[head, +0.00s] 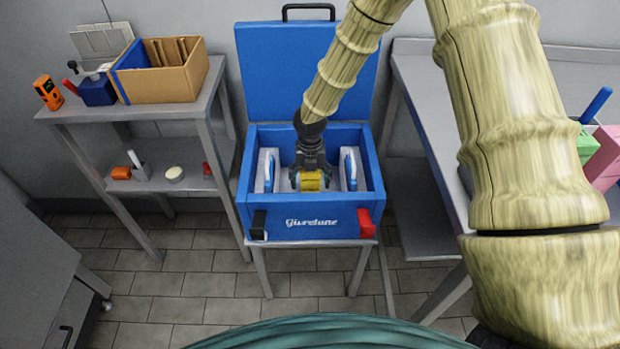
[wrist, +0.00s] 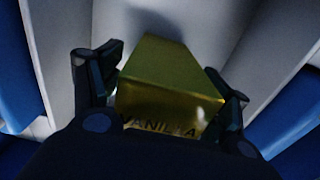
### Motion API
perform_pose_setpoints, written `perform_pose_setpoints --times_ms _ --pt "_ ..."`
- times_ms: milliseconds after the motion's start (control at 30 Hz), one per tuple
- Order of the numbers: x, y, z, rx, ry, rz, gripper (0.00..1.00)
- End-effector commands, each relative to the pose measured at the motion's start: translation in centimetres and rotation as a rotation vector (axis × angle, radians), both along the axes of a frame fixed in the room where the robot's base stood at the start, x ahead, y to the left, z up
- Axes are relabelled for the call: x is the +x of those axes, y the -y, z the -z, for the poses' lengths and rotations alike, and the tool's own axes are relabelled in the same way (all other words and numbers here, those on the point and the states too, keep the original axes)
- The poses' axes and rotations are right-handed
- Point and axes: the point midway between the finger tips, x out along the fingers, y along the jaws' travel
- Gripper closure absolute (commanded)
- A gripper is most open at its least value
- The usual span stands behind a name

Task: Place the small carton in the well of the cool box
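The small carton (head: 311,181) is a yellow box inside the blue cool box (head: 308,230), in the space between two white, blue-handled blocks. In the wrist view the carton (wrist: 170,85) shows a gold top and the word VANILLA on its near side. My gripper (head: 311,178) reaches down into the cool box from above. Its fingers stand on both sides of the carton, with narrow gaps showing, so it looks open around it. In the wrist view my gripper (wrist: 168,85) has the carton between its fingers. The carton's underside is hidden, so I cannot tell whether it rests on the bottom.
White blocks (head: 266,171) and (head: 351,169) stand left and right inside the cool box. Its lid (head: 275,70) is raised behind. A shelf at left bears a cardboard box (head: 165,85) and an orange device (head: 48,92). A grey bench (head: 420,90) stands at right.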

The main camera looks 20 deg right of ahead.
Motion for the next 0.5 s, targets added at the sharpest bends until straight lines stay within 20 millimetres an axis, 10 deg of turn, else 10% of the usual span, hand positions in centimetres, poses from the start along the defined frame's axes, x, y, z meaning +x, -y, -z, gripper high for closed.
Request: perform_pose_setpoints --times_ms 500 --pt "0.1 0.0 -1.9 0.001 0.002 0.001 0.21"
